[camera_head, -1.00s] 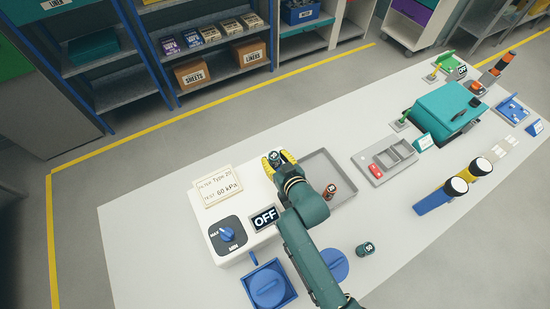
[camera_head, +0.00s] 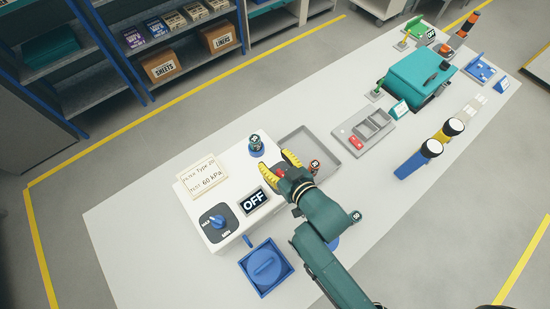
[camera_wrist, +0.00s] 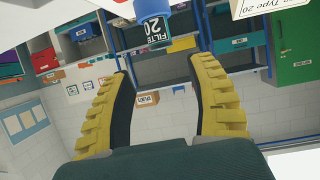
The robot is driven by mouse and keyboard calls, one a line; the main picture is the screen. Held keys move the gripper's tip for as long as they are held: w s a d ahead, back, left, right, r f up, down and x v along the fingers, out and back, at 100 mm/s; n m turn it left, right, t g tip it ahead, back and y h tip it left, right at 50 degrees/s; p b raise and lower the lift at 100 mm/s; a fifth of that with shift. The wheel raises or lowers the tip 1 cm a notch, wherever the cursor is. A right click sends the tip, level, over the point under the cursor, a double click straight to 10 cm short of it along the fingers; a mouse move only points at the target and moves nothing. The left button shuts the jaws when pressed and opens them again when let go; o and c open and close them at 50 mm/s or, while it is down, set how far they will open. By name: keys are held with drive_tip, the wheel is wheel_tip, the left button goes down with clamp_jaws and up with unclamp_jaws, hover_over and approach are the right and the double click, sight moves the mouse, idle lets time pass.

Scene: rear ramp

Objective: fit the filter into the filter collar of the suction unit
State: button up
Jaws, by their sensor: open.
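The suction unit (camera_head: 228,212) is a white box with a dial, a display reading OFF and a card reading Filter Type 20. The filter (camera_head: 255,141), dark with a 20 label, stands upright at the blue filter collar (camera_head: 257,152) on the unit's far right corner. In the wrist view the filter (camera_wrist: 157,32) meets the blue collar (camera_wrist: 182,22); how deep it sits I cannot tell. My gripper (camera_head: 279,165) is open and empty, apart from the filter and nearer my side. Its yellow fingers (camera_wrist: 160,72) frame clear space in the wrist view.
A grey tray (camera_head: 335,172) beside the unit holds a red-brown filter (camera_head: 314,166). A filter marked 50 (camera_head: 355,216) stands on the white table near my arm. A blue square box (camera_head: 265,268) sits before the unit. A grey sectioned tray (camera_head: 346,141) lies further right.

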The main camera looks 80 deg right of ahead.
drive_tip(key=shift+s+a+r, duration=0.15)
drive_tip(key=w+a+r+n+t+y, duration=0.1)
drive_tip(key=w+a+r+n+t, duration=0.2)
drive_tip(key=w+r, duration=0.55)
drive_tip(key=w+a+r+n+t+y, duration=0.1)
drive_tip(key=w+a+r+t, duration=0.4)
drive_tip(key=r, duration=0.6)
drive_tip(key=w+a+r+n+t+y, duration=0.1)
drive_tip(key=a+r+n+t+y, duration=0.1)
drive_tip(key=a+r, duration=0.6)
drive_tip(key=w+a+r+n+t+y, duration=0.2)
drive_tip(key=a+r+y, duration=0.3)
drive_tip(key=a+r, duration=0.4)
wheel_tip(320, 180, up, 5)
drive_tip(key=shift+w+r+n+t, duration=0.15)
drive_tip(key=shift+n+t, duration=0.25)
